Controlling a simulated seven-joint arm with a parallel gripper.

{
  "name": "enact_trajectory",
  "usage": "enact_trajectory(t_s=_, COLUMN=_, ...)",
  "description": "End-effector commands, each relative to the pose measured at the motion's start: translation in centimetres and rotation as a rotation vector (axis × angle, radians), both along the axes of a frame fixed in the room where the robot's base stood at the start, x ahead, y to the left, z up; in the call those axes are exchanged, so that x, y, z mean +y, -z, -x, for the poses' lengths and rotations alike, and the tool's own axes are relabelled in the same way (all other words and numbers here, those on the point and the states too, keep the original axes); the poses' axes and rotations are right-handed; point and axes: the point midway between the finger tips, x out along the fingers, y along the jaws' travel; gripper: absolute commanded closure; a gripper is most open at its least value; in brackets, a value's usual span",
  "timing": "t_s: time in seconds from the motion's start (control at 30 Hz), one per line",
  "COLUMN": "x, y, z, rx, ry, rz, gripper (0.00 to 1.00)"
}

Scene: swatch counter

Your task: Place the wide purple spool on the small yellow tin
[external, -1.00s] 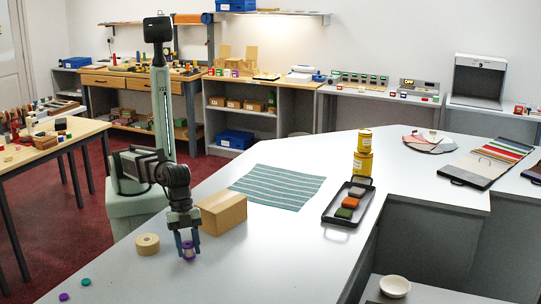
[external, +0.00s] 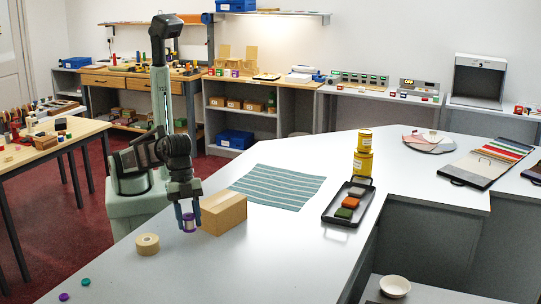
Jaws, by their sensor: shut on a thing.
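The purple spool (external: 189,223), with a pale wound middle, is between the fingers of my gripper (external: 188,227). My gripper is shut on it and holds it upright, a little above the grey counter, in front of a cardboard box. The fingers hide its sides. The small yellow tin (external: 364,140) stands on top of a larger yellow tin (external: 363,163), farther back and to the right of my gripper.
The cardboard box (external: 224,213) is right beside my gripper. A tan roll (external: 147,244) lies to its left. A striped teal cloth (external: 278,187) lies flat behind the box. A black tray (external: 334,217) with coloured blocks is in front of the tins. The front middle counter is clear.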

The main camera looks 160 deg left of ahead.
Motion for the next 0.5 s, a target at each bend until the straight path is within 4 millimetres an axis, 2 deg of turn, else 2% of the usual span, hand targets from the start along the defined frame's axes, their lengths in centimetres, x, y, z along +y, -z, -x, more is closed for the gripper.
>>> enact_trajectory(t_s=0.17, x=4.4, y=0.0, z=1.1, rx=0.0, ry=-0.063, rz=0.0, gripper=0.87)
enact_trajectory(t_s=0.5, x=15.3, y=-0.7, z=4.7, rx=0.0, ry=-0.225, rz=0.0, gripper=0.87)
